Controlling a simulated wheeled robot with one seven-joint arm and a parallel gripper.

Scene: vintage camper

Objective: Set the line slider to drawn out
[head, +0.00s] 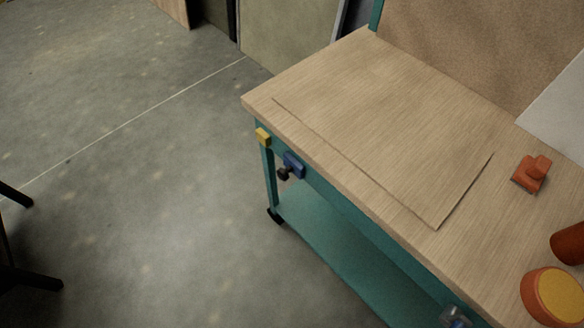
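I cannot tell for sure which part is the line slider. On the teal front rail of the workbench (330,110), near its left corner, a blue block with a dark knob (291,166) sticks out. A small yellow block (263,137) sits left of it on the same rail, at the corner. On the bench top, an orange-red piece with a raised knob (531,173) sits at the right. My gripper is not in view.
An orange round thing with a yellow top (556,296) and a darker red one (569,243) stand at the bench's right. A greyish part (455,317) shows at the lower front. Dark bars (28,277) reach in at the left edge.

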